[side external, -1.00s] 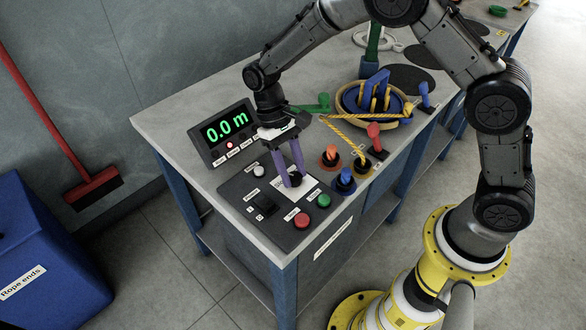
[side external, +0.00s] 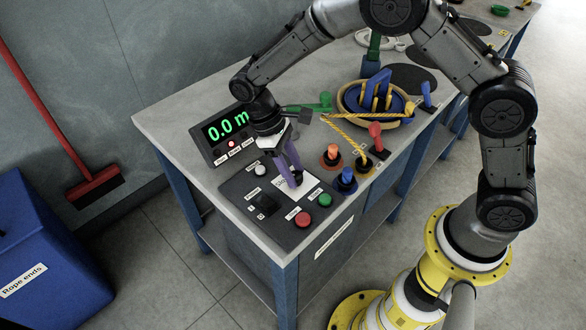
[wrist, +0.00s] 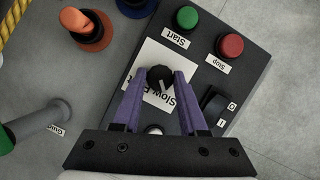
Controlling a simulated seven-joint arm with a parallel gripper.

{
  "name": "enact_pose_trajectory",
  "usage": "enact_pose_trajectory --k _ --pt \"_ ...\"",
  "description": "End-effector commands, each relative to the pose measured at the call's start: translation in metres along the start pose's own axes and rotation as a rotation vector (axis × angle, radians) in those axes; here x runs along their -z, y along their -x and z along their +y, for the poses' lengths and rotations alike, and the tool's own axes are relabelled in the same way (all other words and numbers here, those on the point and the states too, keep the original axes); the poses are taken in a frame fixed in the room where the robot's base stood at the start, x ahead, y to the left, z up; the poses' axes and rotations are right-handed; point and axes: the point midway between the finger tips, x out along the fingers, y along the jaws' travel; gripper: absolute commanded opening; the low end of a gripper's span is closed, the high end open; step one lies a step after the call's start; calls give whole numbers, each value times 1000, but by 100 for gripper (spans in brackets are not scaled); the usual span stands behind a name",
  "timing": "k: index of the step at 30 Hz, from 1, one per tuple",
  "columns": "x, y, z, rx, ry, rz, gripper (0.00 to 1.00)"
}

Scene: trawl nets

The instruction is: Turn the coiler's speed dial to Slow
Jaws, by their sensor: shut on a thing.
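The speed dial is a small black knob (wrist: 159,77) on a white label plate (wrist: 146,62) on the dark control panel. My gripper (wrist: 160,82) has its two purple fingers closed on the sides of the knob. In the wrist view a pale pointer line shows on the knob. Printed words including "Slow" show on the plate, partly covered by a finger, so I cannot tell which mark the pointer meets. In the side view my gripper (side external: 294,180) leans over the panel (side external: 243,188), and its fingers mostly hide the dial.
A green Start button (wrist: 187,17), a red Stop button (wrist: 230,46) and a black rocker switch (wrist: 215,109) sit close to the dial. The display (side external: 228,131) reads 0.0 m. Several coloured pegs, including an orange one (side external: 332,155), and yellow rope (side external: 350,137) are beside the panel.

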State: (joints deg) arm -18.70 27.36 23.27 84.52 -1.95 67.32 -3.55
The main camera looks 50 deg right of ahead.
Motion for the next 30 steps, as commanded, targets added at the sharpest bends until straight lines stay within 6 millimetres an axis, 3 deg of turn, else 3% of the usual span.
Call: enact_pose_trajectory --k 8,9,14,24,30 --pt "0 2 0 -1 2 4 0" --pt "0 2 0 -1 2 4 46" --pt "0 1 0 0 1 2 72" --pt "0 3 0 0 0 2 72" --pt "1 29 0 0 0 6 72"
